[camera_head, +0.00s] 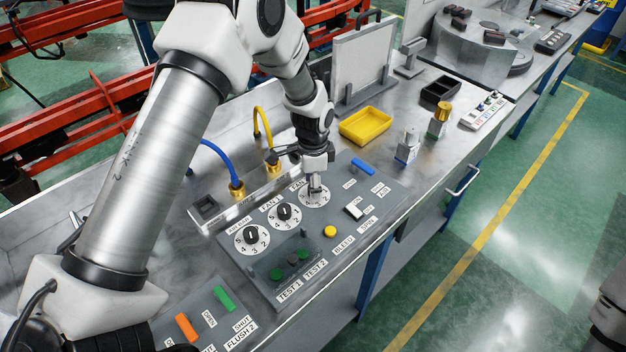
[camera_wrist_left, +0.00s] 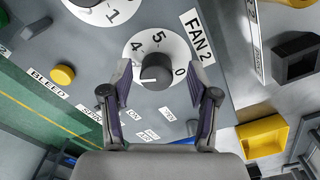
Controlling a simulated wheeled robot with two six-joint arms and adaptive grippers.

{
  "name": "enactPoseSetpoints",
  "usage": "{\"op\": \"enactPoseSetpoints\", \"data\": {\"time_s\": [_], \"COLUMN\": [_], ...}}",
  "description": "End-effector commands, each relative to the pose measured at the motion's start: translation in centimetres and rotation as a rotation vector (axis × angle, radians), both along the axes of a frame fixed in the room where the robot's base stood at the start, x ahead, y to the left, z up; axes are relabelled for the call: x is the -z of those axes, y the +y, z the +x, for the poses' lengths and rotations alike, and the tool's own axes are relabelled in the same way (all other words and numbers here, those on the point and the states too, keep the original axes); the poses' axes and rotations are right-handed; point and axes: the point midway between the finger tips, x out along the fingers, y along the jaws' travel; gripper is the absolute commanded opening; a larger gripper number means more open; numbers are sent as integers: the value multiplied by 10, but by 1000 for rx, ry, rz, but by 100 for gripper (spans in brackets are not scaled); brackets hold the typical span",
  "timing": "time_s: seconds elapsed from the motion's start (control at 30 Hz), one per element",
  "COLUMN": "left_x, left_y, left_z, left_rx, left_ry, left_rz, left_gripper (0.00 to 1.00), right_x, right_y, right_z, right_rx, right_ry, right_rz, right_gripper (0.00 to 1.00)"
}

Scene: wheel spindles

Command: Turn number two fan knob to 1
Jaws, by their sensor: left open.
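The FAN 2 dial is a white disc (camera_wrist_left: 150,43) with a dark round knob (camera_wrist_left: 156,68) in its middle. In the left wrist view the digits 4, 5 and 0 show around it. The knob's white mark points left; the digit there cannot be made out. My left gripper (camera_wrist_left: 158,82) is open, its two fingers apart on either side of the knob, with gaps to both. In the head view my left gripper (camera_head: 316,186) points down over the FAN 2 dial (camera_head: 303,196) and partly hides it.
Beside it on the grey panel sit the FAN 1 knob (camera_head: 284,212) and another dial knob (camera_head: 250,235), a yellow button (camera_head: 330,231), a white switch (camera_head: 354,210) and a blue switch (camera_head: 363,166). A yellow tray (camera_head: 366,126) and a brass hose fitting (camera_head: 272,158) stand close behind.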

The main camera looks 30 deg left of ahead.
Motion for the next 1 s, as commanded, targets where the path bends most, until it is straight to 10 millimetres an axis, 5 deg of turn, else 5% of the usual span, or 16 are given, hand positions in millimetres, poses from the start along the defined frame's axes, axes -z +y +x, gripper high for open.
{"op": "enactPoseSetpoints", "data": {"time_s": [0.2, 0.4, 1.0], "left_x": [1, 1, 4], "left_y": [0, 0, 0], "left_z": [0, 0, -2], "left_rx": [0, 0, -5], "left_ry": [-1, 0, 6], "left_rz": [1, 0, 0], "left_gripper": [60, 0, 0], "right_x": [0, 0, 0], "right_y": [0, 0, 0], "right_z": [0, 0, 0], "right_rx": [0, 0, 0], "right_ry": [0, 0, 0], "right_rz": [0, 0, 0], "right_gripper": [41, 41, 41]}}
